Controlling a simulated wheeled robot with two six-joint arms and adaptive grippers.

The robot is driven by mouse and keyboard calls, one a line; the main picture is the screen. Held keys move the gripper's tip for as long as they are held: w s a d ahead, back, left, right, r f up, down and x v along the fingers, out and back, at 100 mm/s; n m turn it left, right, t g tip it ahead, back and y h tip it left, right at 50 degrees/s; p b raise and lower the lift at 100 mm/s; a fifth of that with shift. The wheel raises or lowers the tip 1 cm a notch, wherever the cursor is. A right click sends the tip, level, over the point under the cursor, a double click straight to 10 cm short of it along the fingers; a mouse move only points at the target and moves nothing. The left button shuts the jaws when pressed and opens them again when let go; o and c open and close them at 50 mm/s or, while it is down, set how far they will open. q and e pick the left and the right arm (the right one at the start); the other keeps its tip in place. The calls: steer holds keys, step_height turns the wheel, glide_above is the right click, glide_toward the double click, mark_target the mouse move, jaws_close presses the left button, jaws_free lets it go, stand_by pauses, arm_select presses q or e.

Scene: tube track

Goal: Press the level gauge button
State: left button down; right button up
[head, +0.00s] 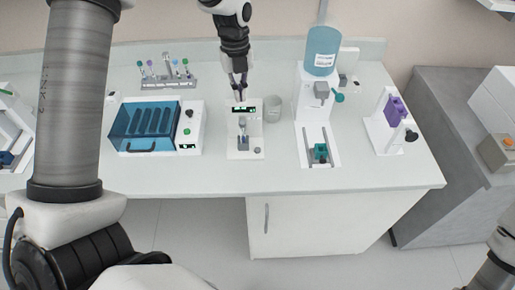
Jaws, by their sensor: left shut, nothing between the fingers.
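A small white device (234,143) stands near the middle of the bench, with a black and green display at its top back. It looks like the level gauge, though no label is readable. A small round grey button or knob (257,150) sits at its front right corner. My left gripper (239,98) is shut and empty, pointing down over the back of this device, close to the display. I cannot tell whether the fingertips touch it. My right gripper is out of view; only part of that arm shows at the bottom right.
A grey cup (272,109) stands just right of the device. A blue-lidded machine (150,126) is to the left, a rack (168,83) behind it. The bench's front strip is clear.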

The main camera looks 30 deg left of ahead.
mark_target(256, 150)
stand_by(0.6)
arm_select(q)
steer(key=shift+f+n, duration=0.3)
steer(key=f+n+t+b, duration=0.1)
steer(key=f+n, duration=0.1)
steer(key=n, duration=0.3)
steer(key=d+f+n+t+b, duration=0.1)
steer(key=f+n+t, duration=0.1)
steer(key=n, duration=0.3)
steer(key=d+f+n+t+h+b, duration=0.1)
steer(key=f+n+t, duration=0.1)
steer(key=n, duration=0.4)
steer(key=shift+w+d+f, duration=0.15)
steer(key=shift+w+f, duration=0.2)
steer(key=shift+f, duration=0.2)
steer(key=d+n+t, duration=0.1)
steer(key=n, duration=0.4)
steer(key=n+t+b, duration=0.1)
steer(key=n+t, duration=0.1)
steer(key=n, duration=0.3)
steer(key=s+d+n+t+b, duration=0.1)
steer(key=n, duration=0.4)
steer(key=shift+d+f+n+t+h, duration=0.25)
steer(key=shift+d+n+t+h, duration=0.05)
steer(key=shift+d+h, duration=0.1)
steer(key=shift+s+f, duration=0.1)
steer(key=shift+f, duration=0.05)
step_height(256, 150, down, 8)
steer(key=b, duration=0.7)
steer(key=shift+f, duration=0.25)
